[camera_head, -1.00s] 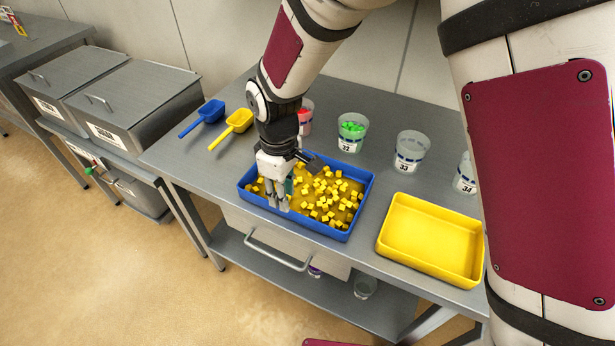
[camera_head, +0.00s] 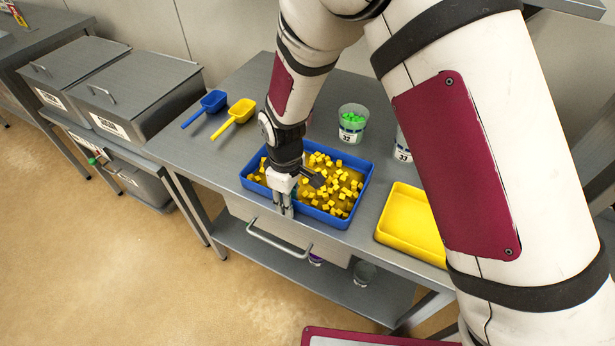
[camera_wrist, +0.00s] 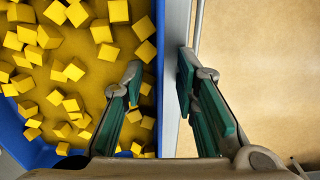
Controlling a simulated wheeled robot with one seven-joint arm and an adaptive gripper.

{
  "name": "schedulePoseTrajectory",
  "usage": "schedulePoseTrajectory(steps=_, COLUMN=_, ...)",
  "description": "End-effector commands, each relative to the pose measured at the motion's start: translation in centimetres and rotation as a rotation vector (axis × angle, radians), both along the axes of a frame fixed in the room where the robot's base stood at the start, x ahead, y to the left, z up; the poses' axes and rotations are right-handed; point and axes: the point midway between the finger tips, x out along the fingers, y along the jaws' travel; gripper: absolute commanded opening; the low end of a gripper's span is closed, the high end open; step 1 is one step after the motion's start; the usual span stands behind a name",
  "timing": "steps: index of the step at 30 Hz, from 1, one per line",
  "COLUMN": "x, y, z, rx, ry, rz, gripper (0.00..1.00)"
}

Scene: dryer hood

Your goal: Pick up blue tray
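The blue tray (camera_head: 335,222) lies on the metal table and holds many loose yellow cubes (camera_head: 345,187) on a yellowish bottom. In the wrist view its blue wall (camera_wrist: 161,70) runs up the picture between my two fingers. My gripper (camera_head: 284,208) is at the tray's front wall, left of its middle. The gripper (camera_wrist: 158,78) is open, with one green-padded finger on the cube side and the other outside the wall. I see a gap on each side of the wall. My gripper hides part of the tray's front wall in the head view.
An empty yellow tray (camera_head: 408,225) stands to the right. Blue (camera_head: 213,101) and yellow (camera_head: 240,111) scoops lie at the back left. Cup 32 with green pieces (camera_head: 352,124) and cup 33 (camera_head: 402,148) stand behind. A drawer handle (camera_head: 278,242) is below the table front.

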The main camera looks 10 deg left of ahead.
Motion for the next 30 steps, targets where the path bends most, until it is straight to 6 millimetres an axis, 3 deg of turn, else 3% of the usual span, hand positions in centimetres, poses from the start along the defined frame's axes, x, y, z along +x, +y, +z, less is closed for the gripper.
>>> schedulePoseTrajectory(steps=1, x=0.0, y=0.0, z=0.0, rx=0.000, ry=0.000, rz=0.000, gripper=0.18)
schedulePoseTrajectory(steps=3, x=0.0, y=0.0, z=0.0, rx=0.000, ry=0.000, rz=0.000, gripper=0.03)
schedulePoseTrajectory(steps=4, x=0.0, y=0.0, z=0.0, rx=0.000, ry=0.000, rz=0.000, gripper=0.00)
schedulePoseTrajectory(steps=17, x=0.1, y=0.1, z=0.3, rx=0.002, ry=-0.003, rz=0.001, gripper=0.00)
schedulePoseTrajectory(steps=23, x=0.2, y=0.2, z=2.6, rx=0.005, ry=-0.006, rz=0.002, gripper=0.00)
schedulePoseTrajectory(steps=30, x=0.2, y=0.1, z=7.0, rx=0.004, ry=-0.006, rz=0.000, gripper=0.00)
